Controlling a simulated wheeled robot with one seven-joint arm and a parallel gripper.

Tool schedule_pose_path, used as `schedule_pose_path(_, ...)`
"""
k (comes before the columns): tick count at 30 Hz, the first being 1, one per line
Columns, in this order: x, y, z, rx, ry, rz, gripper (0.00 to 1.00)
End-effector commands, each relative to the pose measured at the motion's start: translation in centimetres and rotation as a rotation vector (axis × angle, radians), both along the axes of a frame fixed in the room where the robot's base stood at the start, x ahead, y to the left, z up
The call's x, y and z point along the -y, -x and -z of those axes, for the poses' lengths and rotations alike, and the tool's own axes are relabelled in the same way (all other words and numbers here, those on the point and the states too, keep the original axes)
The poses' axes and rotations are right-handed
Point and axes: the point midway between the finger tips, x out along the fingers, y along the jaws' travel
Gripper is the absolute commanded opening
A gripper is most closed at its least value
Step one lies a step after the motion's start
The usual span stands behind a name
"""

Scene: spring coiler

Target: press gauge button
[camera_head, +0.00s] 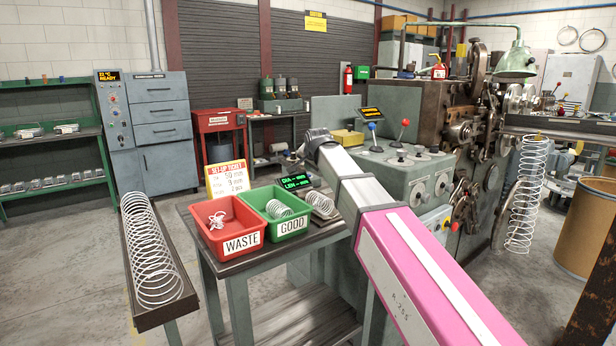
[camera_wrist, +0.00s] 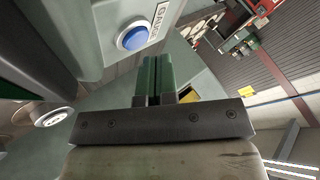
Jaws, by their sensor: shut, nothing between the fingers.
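The gauge button is a round blue button (camera_wrist: 132,38) in a white ring, on a grey-green panel in the wrist view. A label beside it is partly readable as "GAUGE". My gripper (camera_wrist: 153,66) is shut and empty. In the picture, its fingertips are just below and right of the button, and a gap shows between them. I cannot tell the depth between them. In the head view my arm stretches toward the machine, and I cannot make out the gauge button there. The gauge display (camera_head: 296,182) shows green "DIA" and "LEN" lines with dashes for values.
A red WASTE bin (camera_head: 217,250) and a green GOOD bin (camera_head: 290,233) stand on the table left of my arm. A set-up ticket (camera_head: 228,180) stands behind them. Levers and knobs top the machine cabinet (camera_head: 397,180). A rack with a long spring (camera_head: 150,250) is at left.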

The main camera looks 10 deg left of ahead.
Motion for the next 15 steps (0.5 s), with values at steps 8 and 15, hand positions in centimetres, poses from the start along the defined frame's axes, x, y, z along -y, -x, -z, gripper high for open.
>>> schedule_pose_path(8,0.11,0.09,0.94,0.000,0.019,-0.006,0.00)
schedule_pose_path(15,0.13,0.20,1.24,-0.004,0.022,-0.006,0.00)
